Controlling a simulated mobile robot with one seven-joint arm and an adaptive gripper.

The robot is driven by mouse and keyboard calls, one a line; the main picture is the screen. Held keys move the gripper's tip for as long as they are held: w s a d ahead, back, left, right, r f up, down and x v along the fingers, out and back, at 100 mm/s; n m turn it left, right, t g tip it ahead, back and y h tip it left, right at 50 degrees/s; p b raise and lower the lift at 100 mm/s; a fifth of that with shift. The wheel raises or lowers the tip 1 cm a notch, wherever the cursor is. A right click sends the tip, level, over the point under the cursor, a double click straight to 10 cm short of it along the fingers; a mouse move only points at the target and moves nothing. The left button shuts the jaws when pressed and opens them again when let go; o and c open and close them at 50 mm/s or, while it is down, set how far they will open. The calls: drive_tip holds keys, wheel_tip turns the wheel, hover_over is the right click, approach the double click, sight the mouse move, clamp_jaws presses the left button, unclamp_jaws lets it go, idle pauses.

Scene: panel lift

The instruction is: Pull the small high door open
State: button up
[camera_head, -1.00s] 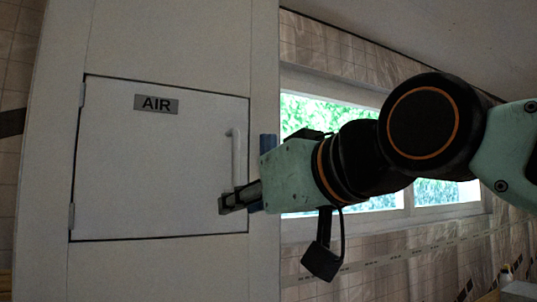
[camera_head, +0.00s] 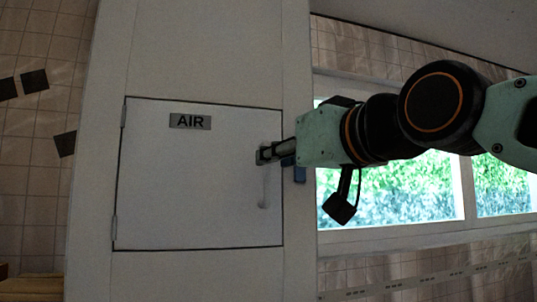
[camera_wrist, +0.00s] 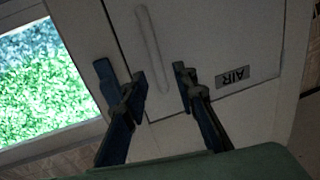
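The small door (camera_head: 190,195) is a square white panel with a grey AIR label (camera_head: 190,121), hinged on its left side. It looks shut, flush with the white cabinet front. Its upright white bar handle (camera_head: 264,192) is near the right edge. My gripper (camera_head: 262,155) is at the handle's upper end and hides that end in the head view. In the wrist view, the fingers (camera_wrist: 161,84) stand apart, with one end of the handle (camera_wrist: 153,45) showing between them. I cannot tell whether either finger touches it.
The white cabinet front (camera_head: 190,60) surrounds the door. A window (camera_head: 400,195) is in the tiled wall to the right, behind my arm. A wooden surface (camera_head: 32,288) shows at the lower left. No obstacle shows in front of the door.

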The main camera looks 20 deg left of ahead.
sight(267, 196)
drive_tip(key=shift+p+x, duration=0.45)
drive_tip(key=shift+x, duration=1.75)
drive_tip(key=shift+c, duration=0.3)
clamp_jaws()
